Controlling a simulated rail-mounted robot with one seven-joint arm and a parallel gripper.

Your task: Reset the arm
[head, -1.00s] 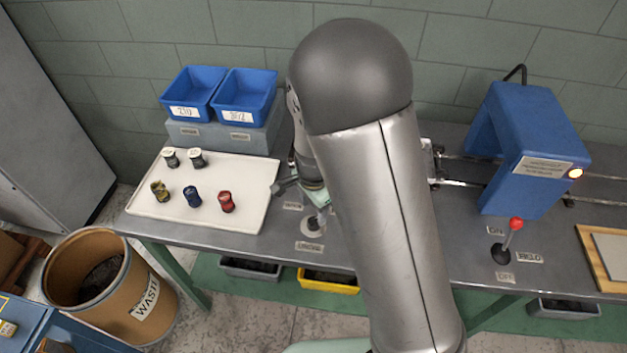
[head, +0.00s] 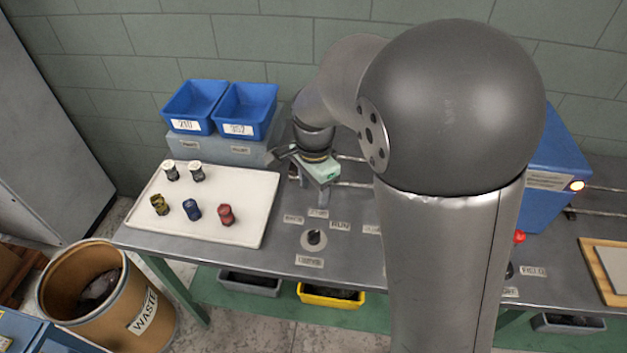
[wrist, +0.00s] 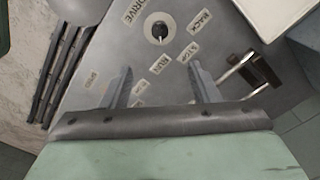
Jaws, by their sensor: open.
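My gripper (head: 322,172) hangs over the back of the grey bench, right of the blue bins, pale green on its body. In the wrist view my gripper (wrist: 162,82) shows two grey fingers spread apart with nothing between them. A round control with a dark knob (head: 314,238) sits on the bench in front of it, with several label plates around it. The knob also shows in the wrist view (wrist: 159,31), beyond the fingers and apart from them. My large arm link hides much of the bench's right half.
A blue machine (head: 553,160) and red-topped lever (head: 519,237) are partly hidden at right. A waste drum (head: 150,312) stands front left.

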